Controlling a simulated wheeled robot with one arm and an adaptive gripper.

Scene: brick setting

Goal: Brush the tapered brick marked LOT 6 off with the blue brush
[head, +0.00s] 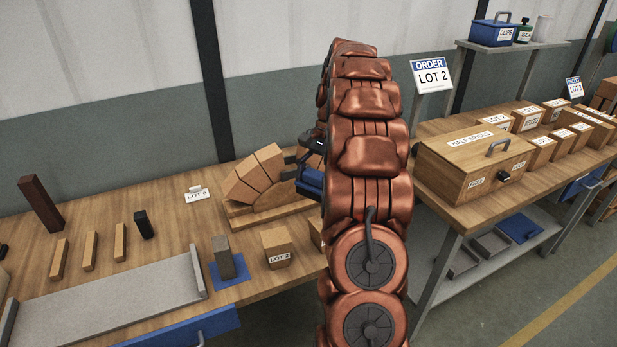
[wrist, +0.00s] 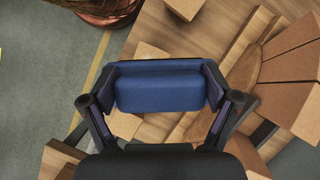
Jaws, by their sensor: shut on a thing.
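My gripper (head: 300,168) is shut on the blue brush (head: 311,181) and holds it beside the brick arch, partly behind my arm. In the wrist view the blue brush (wrist: 158,92) lies between both fingers of my gripper (wrist: 160,80); its bristles are hidden. Tan tapered bricks (head: 265,162) lean in a part arch on a wooden former (head: 238,217). They also show at the right of the wrist view (wrist: 290,62). A small card (head: 197,195) that seems to read LOT 6 stands left of the arch. No LOT 6 mark is legible on a brick.
A tagged block (head: 277,248), its lot number unclear, stands near the bench front, beside a grey block (head: 223,257) on a blue mat. A grey tray (head: 110,305) and several slim bricks (head: 90,250) lie left. A wooden box (head: 475,165) stands on the right bench.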

